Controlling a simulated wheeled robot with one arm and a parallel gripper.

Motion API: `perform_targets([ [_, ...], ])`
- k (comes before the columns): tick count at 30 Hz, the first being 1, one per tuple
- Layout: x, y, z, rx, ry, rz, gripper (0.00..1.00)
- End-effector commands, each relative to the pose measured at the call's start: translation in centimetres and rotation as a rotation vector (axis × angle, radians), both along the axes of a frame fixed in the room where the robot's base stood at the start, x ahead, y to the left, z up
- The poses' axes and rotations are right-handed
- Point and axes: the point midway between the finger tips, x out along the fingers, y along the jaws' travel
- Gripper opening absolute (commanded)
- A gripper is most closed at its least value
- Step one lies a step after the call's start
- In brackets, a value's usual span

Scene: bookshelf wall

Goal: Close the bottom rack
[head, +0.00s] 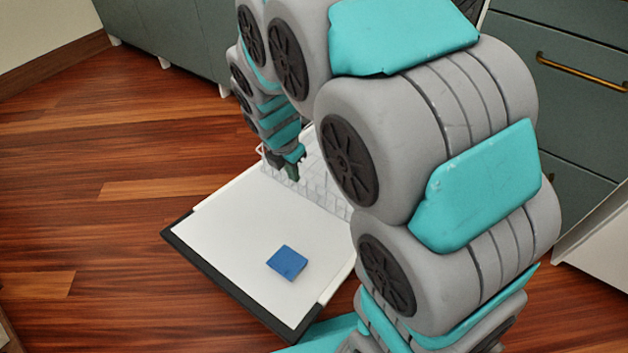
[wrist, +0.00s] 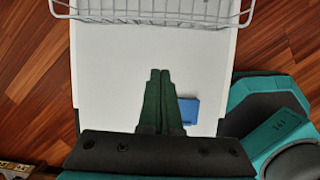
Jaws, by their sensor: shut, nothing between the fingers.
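The bottom rack (head: 316,177) is a white wire basket, pulled partly out over the open white dishwasher door (head: 232,220). Much of it is hidden behind my arm in the head view. In the wrist view, the rack's front edge (wrist: 150,16) crosses the top of the picture, above the door (wrist: 105,70). My gripper (head: 293,175) is near the rack's front left part in the head view; I cannot tell whether it touches. In the wrist view, my gripper (wrist: 160,72) has its dark fingers together and empty, apart from the rack's front edge in the picture.
A blue block (head: 287,262) lies on the door, right of my fingers in the wrist view (wrist: 188,110). Grey-green cabinets (head: 165,30) stand at the back and right, with a brass handle (head: 580,73). Wooden floor (head: 100,150) left of the door is clear.

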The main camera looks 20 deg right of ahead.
Motion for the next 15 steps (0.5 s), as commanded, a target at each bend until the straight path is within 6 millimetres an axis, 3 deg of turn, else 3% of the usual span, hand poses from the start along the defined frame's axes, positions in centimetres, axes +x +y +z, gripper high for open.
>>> perform_targets([
  [8, -0.9, -1.4, -2.5, -0.047, 0.033, 0.033, 0.0],
  [15, -0.3, -2.3, -6.8, -0.046, 0.035, 0.031, 0.0],
])
